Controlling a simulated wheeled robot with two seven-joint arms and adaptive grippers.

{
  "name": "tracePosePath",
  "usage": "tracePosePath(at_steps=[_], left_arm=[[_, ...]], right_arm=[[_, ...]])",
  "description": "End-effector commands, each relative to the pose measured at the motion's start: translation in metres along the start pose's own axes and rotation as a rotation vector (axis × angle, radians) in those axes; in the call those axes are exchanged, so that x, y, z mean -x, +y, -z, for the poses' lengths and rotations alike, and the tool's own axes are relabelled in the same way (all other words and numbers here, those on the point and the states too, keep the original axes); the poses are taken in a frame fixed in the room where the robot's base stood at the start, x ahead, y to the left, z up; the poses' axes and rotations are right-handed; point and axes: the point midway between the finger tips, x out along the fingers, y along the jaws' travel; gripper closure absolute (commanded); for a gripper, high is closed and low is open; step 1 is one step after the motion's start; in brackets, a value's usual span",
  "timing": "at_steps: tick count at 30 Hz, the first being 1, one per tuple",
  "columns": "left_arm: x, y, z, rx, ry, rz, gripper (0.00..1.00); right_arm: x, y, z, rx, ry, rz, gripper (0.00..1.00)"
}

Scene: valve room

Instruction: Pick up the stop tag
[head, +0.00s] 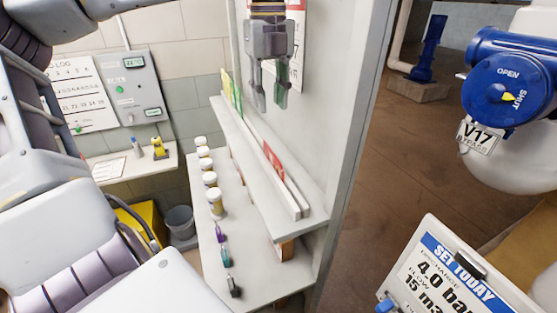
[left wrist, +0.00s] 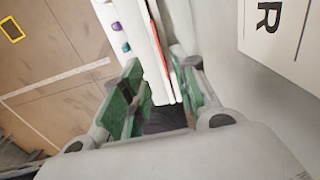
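A thin red plate (head: 273,160), which may be the stop tag, stands nearly edge-on on the upper shelf; its lettering cannot be read. A thin red edge (left wrist: 188,72) also shows in the left wrist view, between my fingers. My left gripper (head: 269,103) hangs fingers down above the upper shelf, higher than the red plate and apart from it. It is open and empty, and its green-padded fingers (left wrist: 163,85) stand apart in the left wrist view. My right gripper is in neither view.
The upper shelf (head: 245,180) also bears a yellow-green plate (head: 232,92) and is backed by a wall panel. Several white-capped jars (head: 210,180) and small coloured items stand on the lower shelf (head: 262,282). A blue valve actuator (head: 508,75) and a set-today board (head: 455,275) are right.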

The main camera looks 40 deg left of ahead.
Motion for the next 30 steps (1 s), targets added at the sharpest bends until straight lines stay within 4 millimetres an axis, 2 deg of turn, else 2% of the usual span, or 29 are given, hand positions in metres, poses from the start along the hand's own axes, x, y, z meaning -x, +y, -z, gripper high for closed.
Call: tracePosePath(at_steps=[14, 30], left_arm=[[-0.007, 0.0, 0.0, -0.001, 0.001, -0.001, 0.71], [-0.069, 0.0, 0.0, -0.001, 0.003, 0.0, 0.71]], right_arm=[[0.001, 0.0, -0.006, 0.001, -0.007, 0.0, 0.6], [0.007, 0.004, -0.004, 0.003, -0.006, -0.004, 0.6]])
